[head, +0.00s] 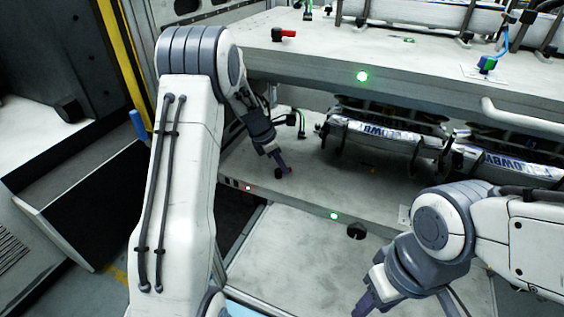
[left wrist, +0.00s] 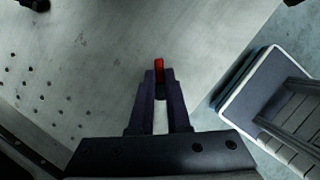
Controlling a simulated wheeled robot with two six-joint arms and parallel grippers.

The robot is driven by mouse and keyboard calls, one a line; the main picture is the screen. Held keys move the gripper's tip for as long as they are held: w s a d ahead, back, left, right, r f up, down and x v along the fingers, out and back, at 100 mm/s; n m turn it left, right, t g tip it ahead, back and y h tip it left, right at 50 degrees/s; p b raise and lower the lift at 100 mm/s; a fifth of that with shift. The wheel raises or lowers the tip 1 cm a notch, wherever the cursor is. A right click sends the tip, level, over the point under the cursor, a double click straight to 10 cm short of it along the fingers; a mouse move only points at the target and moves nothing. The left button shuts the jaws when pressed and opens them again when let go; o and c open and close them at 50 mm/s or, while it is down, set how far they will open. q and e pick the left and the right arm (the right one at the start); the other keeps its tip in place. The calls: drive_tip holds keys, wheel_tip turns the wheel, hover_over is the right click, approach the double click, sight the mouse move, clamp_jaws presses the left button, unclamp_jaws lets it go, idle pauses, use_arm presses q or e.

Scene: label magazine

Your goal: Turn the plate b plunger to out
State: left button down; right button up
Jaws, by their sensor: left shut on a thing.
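My left gripper (head: 281,167) reaches down over the lower plate (head: 245,165), near its front left. In the left wrist view the left gripper (left wrist: 160,80) is shut on a small plunger with a red handle (left wrist: 158,64). The red handle points away from the gripper, and the fingers hide the plunger's lower part.
The upper plate (head: 300,58) overhangs the lower one and carries another red-handled plunger (head: 284,34). Wrapped label packs (head: 385,135) stand on the lower plate at right. A red lamp (head: 248,187) and a green lamp (head: 333,216) light its front edge.

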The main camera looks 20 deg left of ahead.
use_arm(q)
drive_tip(key=n+y+p, duration=0.1)
drive_tip(key=n+p, duration=0.2)
drive_tip(key=n+t+y+p, duration=0.1)
drive_tip(key=n+p, duration=0.2)
drive_tip(key=p, duration=0.1)
drive_tip(key=a+n+y+p, duration=0.1)
drive_tip(key=n+p, duration=0.2)
drive_tip(key=n, duration=0.1)
drive_tip(key=shift+r+y+p, duration=0.2)
drive_tip(key=shift+y+p, duration=0.1)
drive_tip(key=shift+a+f+n+y+p, duration=0.1)
drive_tip(key=shift+n+y+p, duration=0.25)
drive_tip(key=shift+n+p, duration=0.5)
drive_tip(key=shift+a+f+n+y+p, duration=0.1)
drive_tip(key=shift+n+y+p, duration=0.25)
drive_tip(key=shift+n+p, duration=0.5)
drive_tip(key=shift+w+d, duration=0.1)
drive_tip(key=c, duration=0.9)
unclamp_jaws()
drive_tip(key=shift+r, duration=0.1)
